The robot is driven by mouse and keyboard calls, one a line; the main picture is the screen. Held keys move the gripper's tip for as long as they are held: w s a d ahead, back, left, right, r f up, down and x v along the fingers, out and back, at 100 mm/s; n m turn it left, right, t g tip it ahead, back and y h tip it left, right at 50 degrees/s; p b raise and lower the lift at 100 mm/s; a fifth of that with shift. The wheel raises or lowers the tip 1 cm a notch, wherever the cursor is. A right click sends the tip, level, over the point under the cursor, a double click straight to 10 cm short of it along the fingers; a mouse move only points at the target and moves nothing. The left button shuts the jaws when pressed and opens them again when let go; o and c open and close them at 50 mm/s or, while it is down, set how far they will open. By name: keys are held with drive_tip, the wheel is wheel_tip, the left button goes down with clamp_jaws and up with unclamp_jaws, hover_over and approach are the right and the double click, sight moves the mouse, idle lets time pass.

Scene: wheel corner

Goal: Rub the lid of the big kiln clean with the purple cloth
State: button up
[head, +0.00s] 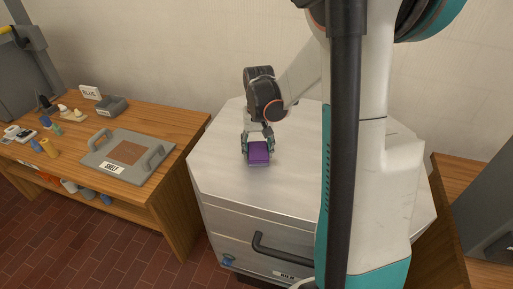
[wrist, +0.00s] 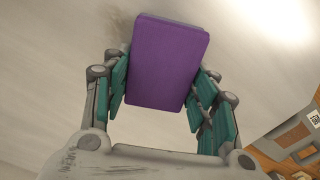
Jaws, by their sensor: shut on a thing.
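The big kiln's lid (head: 213,165) is a pale grey, many-sided top in the middle of the head view. My gripper (head: 258,146) is over the left part of the lid, shut on the purple cloth (head: 258,155), which looks like a folded block. The cloth is at or just above the lid; I cannot tell if it touches. In the wrist view the cloth (wrist: 167,60) sits between the teal finger pads. A faint brownish smudge (wrist: 121,32) shows on the lid beside the cloth's upper left. My arm and column hide the lid's right part.
A wooden table (head: 180,126) at left holds a grey tray (head: 103,163) marked SHELF, a grey box (head: 111,106), a BLUE sign (head: 89,92) and several small bottles. The kiln's black handle (head: 285,249) sticks out in front. Another wooden surface (head: 462,180) stands at right.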

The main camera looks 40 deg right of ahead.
drive_tip(key=shift+w, duration=0.1)
drive_tip(key=shift+w+a+f, duration=0.1)
drive_tip(key=shift+w+a, duration=0.4)
drive_tip(key=shift+a, duration=0.05)
drive_tip(key=shift+s+d, duration=0.15)
drive_tip(key=shift+s+d, duration=0.4)
drive_tip(key=shift+w+a, duration=0.1)
idle(0.4)
drive_tip(key=shift+w+a, duration=0.4)
drive_tip(key=shift+w, duration=0.1)
drive_tip(key=shift+r, duration=0.25)
